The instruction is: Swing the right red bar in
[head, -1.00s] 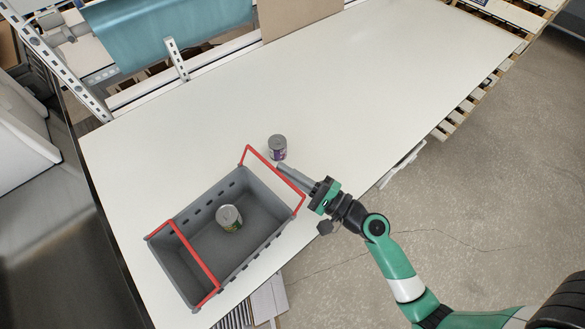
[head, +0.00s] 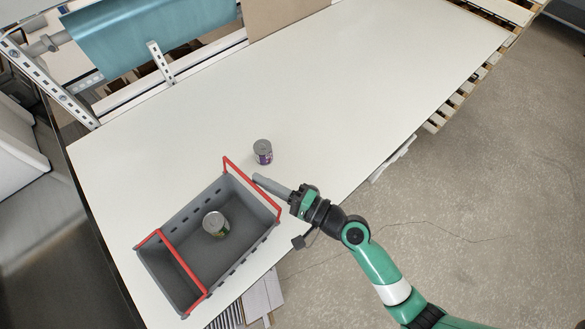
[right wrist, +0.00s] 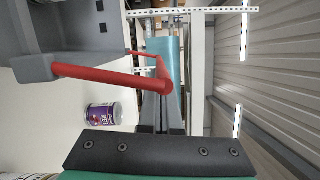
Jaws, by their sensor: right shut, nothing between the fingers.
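The right red bar (head: 252,184) stands at the right end of the grey crate (head: 188,211), along or just beyond its rim. My right gripper (head: 257,178) is shut and empty, with its fingertips at the outer side of this bar, near its middle. In the right wrist view the red bar (right wrist: 110,77) crosses at the tips of the shut fingers (right wrist: 160,115); whether they touch cannot be told. The left red bar (head: 178,259) lies inward across the crate's left part. My left gripper is in neither view.
One can (head: 215,224) stands inside the crate. Another can (head: 263,152) with a purple label stands on the white table (head: 330,90), just behind my right gripper. The table's far right part is clear. A teal roll (head: 150,35) is at the back left.

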